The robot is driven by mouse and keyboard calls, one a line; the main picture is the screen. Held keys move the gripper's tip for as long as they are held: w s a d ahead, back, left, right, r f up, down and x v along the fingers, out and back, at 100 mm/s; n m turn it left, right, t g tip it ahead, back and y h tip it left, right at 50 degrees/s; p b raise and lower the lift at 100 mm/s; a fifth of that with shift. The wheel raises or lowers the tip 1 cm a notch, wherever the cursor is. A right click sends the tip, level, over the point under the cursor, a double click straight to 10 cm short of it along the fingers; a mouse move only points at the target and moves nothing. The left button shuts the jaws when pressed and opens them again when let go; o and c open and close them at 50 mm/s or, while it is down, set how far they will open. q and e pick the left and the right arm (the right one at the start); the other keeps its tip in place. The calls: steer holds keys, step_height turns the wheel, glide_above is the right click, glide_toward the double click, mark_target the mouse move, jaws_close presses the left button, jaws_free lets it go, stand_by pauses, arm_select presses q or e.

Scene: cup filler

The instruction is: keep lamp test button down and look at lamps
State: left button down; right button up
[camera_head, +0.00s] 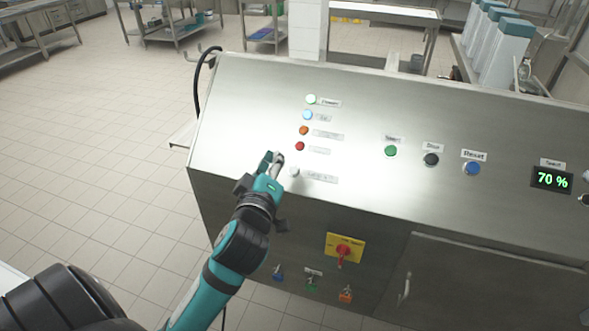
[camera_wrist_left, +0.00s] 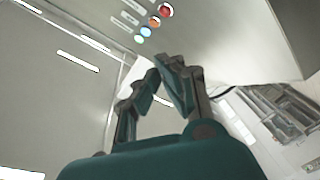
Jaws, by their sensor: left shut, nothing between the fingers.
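The sloping steel panel (camera_head: 245,100) carries a column of lamps: pale green-white (camera_head: 311,99), light blue (camera_head: 307,115), orange (camera_head: 304,131) and red (camera_head: 299,146). The top two look bright; I cannot tell whether the orange and red are lit. Below them is a pale round button (camera_head: 295,172) with a label too blurred to read surely. My left gripper (camera_head: 275,158) is shut and empty, just left of this button, apparently apart from it. In the left wrist view its fingertips (camera_wrist_left: 163,66) meet, with the red lamp (camera_wrist_left: 166,11) beyond; the pale button is not visible there. My right gripper is not in view.
Green (camera_head: 391,151), black (camera_head: 431,159) and blue (camera_head: 473,168) buttons sit further right, near a display (camera_head: 552,180) reading 70 %. A red knob on a yellow plate (camera_head: 333,240) is on the front face below. Tiled floor (camera_head: 100,150) lies open at left.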

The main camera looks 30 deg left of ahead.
mark_target(293, 170)
arm_select(q)
steer(key=shift+f, duration=0.15)
steer(key=shift+w+a+f+b, duration=0.25)
steer(key=shift+w+f+b, duration=0.6)
steer(key=shift+w+f, duration=0.15)
steer(key=shift+w+a+f+b, duration=0.2)
steer(key=shift+w+f+b, duration=0.7)
steer(key=shift+f, duration=0.2)
steer(key=shift+w+a+f+b, duration=0.25)
steer(key=shift+w+f+b, duration=0.55)
steer(key=shift+w+f, duration=0.25)
steer(key=shift+f, duration=0.1)
steer(key=shift+w+f+b, duration=0.2)
steer(key=shift+w+b, duration=0.05)
steer(key=shift+b, duration=0.05)
steer(key=shift+w+a+f+b, duration=0.15)
steer(key=shift+w+f+b, duration=0.15)
steer(key=shift+f+b, duration=0.15)
steer(key=shift+r, duration=0.1)
steer(key=shift+s+d+r+p, duration=0.2)
steer(key=shift+s+r+p, duration=0.35)
steer(key=shift+r+p, duration=0.05)
